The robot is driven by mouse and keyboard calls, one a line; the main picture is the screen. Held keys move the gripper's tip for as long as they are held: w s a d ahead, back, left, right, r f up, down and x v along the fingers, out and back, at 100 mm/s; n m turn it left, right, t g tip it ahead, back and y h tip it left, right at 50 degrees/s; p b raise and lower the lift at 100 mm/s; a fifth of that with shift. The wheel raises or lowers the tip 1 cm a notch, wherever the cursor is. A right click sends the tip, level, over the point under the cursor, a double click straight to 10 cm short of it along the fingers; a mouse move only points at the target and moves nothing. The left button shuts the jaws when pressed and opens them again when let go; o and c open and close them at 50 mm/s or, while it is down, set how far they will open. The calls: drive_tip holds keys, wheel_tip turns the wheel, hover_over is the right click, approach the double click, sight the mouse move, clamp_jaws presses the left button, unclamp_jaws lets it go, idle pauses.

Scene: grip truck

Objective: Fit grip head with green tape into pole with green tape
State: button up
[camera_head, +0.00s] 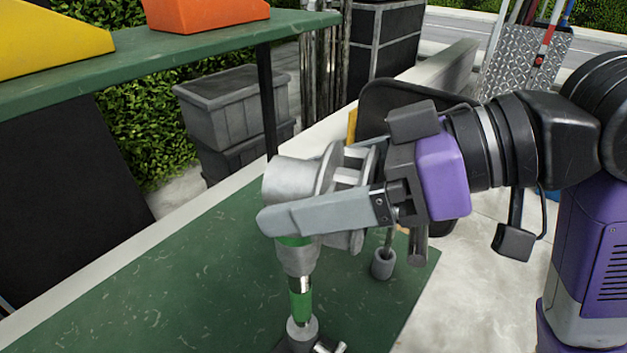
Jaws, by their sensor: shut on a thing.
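The grip head with green tape (291,180) is a grey metal piece with a round drum, a disc and a lower socket. Its green band shows just under my near finger. My gripper (300,212) is shut on it from the right, and the near finger covers part of it. The pole with green tape (300,303) stands upright in a grey holder near the bottom of the view. The head's socket is directly above the pole and meets its upper end in the picture. I cannot tell how deep the pole sits in it.
A second grey holder (383,264) with a thin rod stands right of the pole on the green table (200,285). A green shelf (150,55) carries yellow and orange items above left. The table's left part is clear. Grey bins (235,105) stand behind.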

sight(376, 173)
drive_tip(key=o, duration=1.8)
drive_tip(key=shift+o, duration=0.2)
drive_tip(key=shift+f, duration=0.1)
drive_tip(key=shift+b+v, duration=0.35)
drive_tip(key=shift+v, duration=3.55)
